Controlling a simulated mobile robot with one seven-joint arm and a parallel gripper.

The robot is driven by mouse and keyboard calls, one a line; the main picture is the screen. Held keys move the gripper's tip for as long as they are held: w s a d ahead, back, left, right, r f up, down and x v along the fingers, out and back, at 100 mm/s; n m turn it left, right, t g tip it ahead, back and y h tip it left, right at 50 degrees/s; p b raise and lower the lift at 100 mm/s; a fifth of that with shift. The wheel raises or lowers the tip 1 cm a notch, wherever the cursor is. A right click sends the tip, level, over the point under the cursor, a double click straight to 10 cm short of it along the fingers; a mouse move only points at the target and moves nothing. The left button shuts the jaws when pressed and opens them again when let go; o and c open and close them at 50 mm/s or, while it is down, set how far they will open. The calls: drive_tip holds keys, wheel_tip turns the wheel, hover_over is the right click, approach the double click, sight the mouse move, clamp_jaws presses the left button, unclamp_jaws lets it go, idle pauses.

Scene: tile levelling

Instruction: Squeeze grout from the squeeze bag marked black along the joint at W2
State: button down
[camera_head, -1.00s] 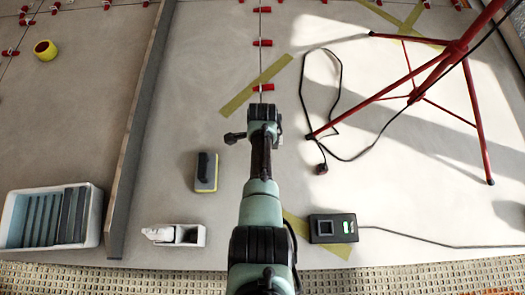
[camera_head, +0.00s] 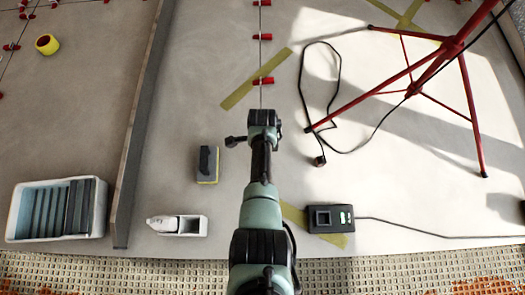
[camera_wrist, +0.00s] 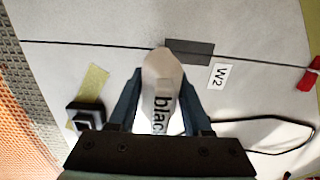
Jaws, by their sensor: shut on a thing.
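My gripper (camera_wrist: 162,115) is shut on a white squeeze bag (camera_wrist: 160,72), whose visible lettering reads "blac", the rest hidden. The bag's rounded tip is over or near the thin dark joint (camera_wrist: 95,44); I cannot tell if it touches. A dark grey rectangle (camera_wrist: 190,52) lies across the joint just right of the tip. The W2 label (camera_wrist: 221,76) lies beside it. In the head view the joint (camera_head: 262,97) runs away from my arm's end; my gripper and the bag are hidden there beneath my wrist.
Red clips (camera_head: 263,82) stand along the joint. A red tripod (camera_head: 452,46) and cable stand right; a black device (camera_head: 330,219) lies near right. A sponge float (camera_head: 207,164), a white holder (camera_head: 190,225) with a pale item, a tile crate (camera_head: 18,212) and a long bar (camera_head: 138,130) lie left.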

drive_tip(key=shift+s+p, duration=0.6)
drive_tip(key=shift+s, duration=0.1)
drive_tip(key=shift+s+r, duration=0.1)
drive_tip(key=shift+s, duration=0.05)
